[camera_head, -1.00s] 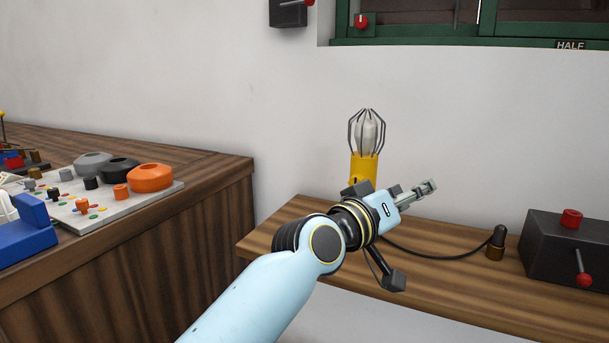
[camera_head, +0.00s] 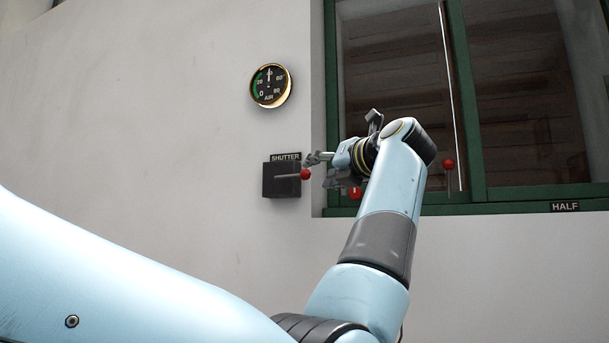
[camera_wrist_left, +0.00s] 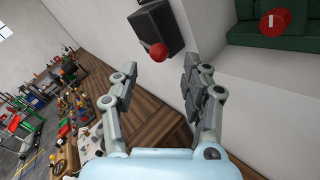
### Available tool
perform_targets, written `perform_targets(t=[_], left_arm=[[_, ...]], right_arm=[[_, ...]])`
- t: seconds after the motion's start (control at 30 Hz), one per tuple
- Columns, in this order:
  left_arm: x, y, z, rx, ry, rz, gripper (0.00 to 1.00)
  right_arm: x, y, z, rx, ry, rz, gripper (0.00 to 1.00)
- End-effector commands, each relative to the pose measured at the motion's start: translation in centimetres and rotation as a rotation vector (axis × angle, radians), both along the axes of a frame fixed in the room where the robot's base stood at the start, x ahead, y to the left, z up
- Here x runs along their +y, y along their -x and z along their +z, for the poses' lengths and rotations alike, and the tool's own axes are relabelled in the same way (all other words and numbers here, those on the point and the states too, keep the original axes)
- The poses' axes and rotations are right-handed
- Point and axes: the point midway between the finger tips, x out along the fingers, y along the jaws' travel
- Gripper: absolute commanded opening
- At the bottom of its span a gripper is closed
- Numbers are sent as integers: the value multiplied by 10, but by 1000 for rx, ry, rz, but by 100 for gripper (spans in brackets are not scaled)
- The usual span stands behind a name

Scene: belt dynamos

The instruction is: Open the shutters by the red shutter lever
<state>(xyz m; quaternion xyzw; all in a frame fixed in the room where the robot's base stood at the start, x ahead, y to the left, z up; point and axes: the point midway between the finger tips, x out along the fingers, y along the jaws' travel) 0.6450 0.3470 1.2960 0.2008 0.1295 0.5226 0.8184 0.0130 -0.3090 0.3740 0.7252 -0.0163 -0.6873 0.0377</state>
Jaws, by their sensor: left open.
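The red shutter lever's ball (camera_head: 305,174) sticks out to the right of a dark wall box (camera_head: 281,182) labelled SHUTTER. My left gripper (camera_head: 318,158) is close beside the ball, at its upper right, pointing left. In the left wrist view the two fingers (camera_wrist_left: 158,95) are spread apart with nothing between them. There the red ball (camera_wrist_left: 158,52) appears ahead of the fingertips, roughly centred on the gap, with the box (camera_wrist_left: 160,25) behind it. Dark closed-looking slats (camera_head: 400,120) show behind the green-framed window. My right gripper is not in view.
A round AIR gauge (camera_head: 270,86) hangs above the box. A red knob (camera_head: 355,193) sits on the green window frame (camera_head: 510,203), partly hidden by my wrist. Another red ball (camera_head: 448,164) hangs by the window. A HALF label (camera_head: 565,207) is at right.

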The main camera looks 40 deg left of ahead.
Motion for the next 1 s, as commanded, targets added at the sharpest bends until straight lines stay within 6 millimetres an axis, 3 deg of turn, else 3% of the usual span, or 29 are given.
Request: perform_targets(t=[0.1,0.3,0.73,1.0], left_arm=[[25,-10,2,0,-4,4,47],[52,-23,1,0,-3,3,47],[63,-28,0,0,-2,0,47],[62,-28,0,0,-2,0,12]], right_arm=[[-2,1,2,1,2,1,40],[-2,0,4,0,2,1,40],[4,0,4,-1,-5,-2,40],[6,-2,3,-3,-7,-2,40]])
